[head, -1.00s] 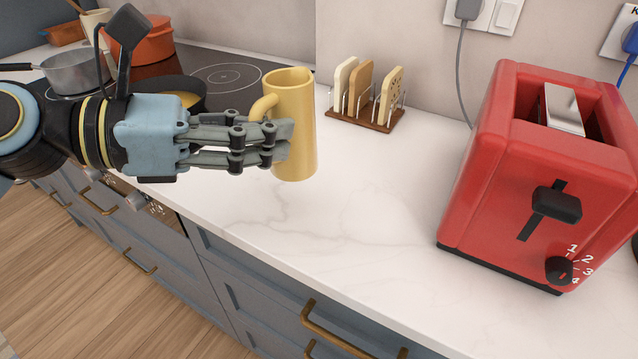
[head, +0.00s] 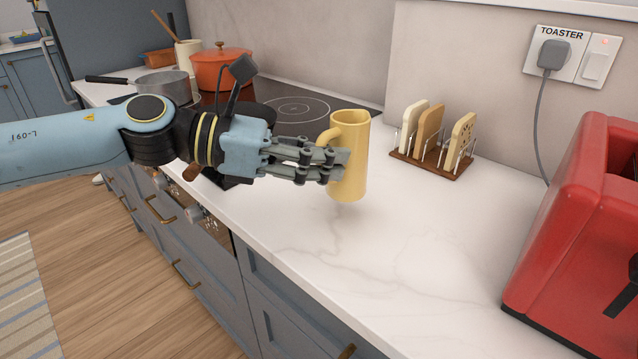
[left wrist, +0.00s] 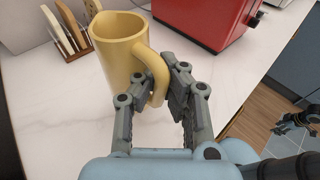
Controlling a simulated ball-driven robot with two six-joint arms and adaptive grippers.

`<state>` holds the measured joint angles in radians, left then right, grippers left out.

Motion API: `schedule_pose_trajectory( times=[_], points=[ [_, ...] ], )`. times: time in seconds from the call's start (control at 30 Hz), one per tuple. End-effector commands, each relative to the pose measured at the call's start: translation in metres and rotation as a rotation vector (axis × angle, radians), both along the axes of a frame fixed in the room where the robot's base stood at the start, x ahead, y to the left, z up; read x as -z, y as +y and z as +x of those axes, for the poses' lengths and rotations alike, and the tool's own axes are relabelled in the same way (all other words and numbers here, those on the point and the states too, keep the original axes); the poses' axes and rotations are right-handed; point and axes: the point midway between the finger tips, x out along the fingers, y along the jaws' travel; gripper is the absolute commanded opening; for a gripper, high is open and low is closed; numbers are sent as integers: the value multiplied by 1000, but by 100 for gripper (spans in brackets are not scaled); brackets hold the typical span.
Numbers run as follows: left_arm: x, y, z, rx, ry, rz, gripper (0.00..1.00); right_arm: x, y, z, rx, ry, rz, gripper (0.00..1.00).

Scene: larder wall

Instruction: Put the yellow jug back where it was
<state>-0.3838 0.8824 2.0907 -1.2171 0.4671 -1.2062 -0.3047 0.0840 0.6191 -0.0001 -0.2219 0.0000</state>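The yellow jug (head: 352,170) is upright over the white counter, right of the hob. A soft shadow below its base suggests a small gap. Its handle points left, toward my left gripper (head: 335,162). In the left wrist view the jug (left wrist: 117,55) shows its open top, and the fingers of the left gripper (left wrist: 160,82) close on its handle from both sides. A dark jointed shape at the right edge of that view looks like my right gripper (left wrist: 296,120); its finger state is unclear.
A toast rack (head: 430,165) with bread slices stands right of the jug, and a red toaster (head: 575,230) farther right. An orange pot (head: 222,70) and a grey saucepan (head: 163,84) are at the hob (head: 300,108). The counter in front of the jug is clear.

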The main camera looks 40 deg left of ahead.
Motion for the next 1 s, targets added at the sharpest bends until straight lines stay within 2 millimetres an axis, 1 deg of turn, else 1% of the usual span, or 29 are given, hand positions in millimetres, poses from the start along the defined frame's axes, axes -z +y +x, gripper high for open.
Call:
schedule_pose_trajectory(
  times=[0.03,0.1,0.2,0.27,0.4,0.5,0.73,0.87,0.9,1.0],
  points=[
    [1,5,0,-1,3,0,0,-4,0,0,0,-1,0,45],
    [4,10,0,-1,-1,-1,0,-5,0,1,0,-1,0,45],
    [8,14,0,-2,-2,-3,0,-5,1,1,1,-2,1,45],
    [16,14,0,-2,-3,-5,0,-3,1,2,1,-3,1,45],
    [39,14,0,-4,-2,-7,0,2,4,4,1,-6,4,45],
    [47,13,0,-1,-4,-4,0,2,6,4,2,-7,6,45],
    [47,13,-1,1,-4,-3,0,2,7,5,3,-8,7,45],
    [51,13,-1,1,-4,-3,0,5,7,5,2,-7,7,45],
    [51,13,-1,1,-3,-3,2,5,6,5,2,-7,7,45],
    [50,13,-1,1,-3,-3,15,4,6,5,2,-8,7,45]
  ],
)
